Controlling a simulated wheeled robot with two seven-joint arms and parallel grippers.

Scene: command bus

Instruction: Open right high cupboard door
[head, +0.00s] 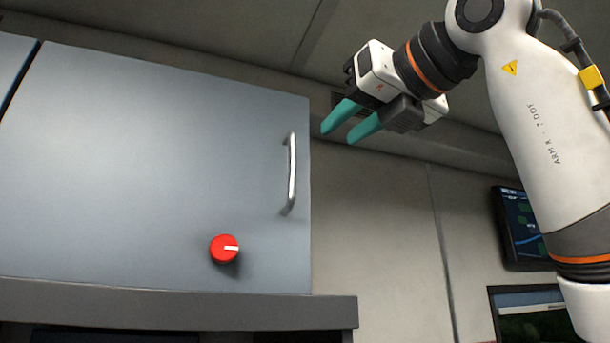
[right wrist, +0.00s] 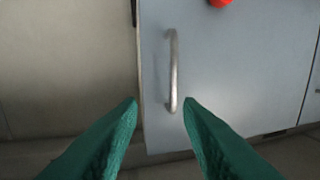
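The cupboard door (head: 150,170) is a flat blue-grey panel and looks shut. Its silver bar handle (head: 291,172) runs upright near the door's right edge. My right gripper (head: 344,130) has teal fingers and is to the right of the handle, near its upper end, apart from it. In the right wrist view the handle (right wrist: 173,70) stands ahead, its lower end between the two open fingertips (right wrist: 160,105) in the picture. Nothing is between the fingers. My left gripper is in neither view.
A red knob (head: 224,249) sits on the door's lower part, left of the handle. A dark grey ledge (head: 180,304) runs below the door. Screens (head: 520,228) hang on the wall at the right. The grey wall (head: 370,230) right of the cupboard is bare.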

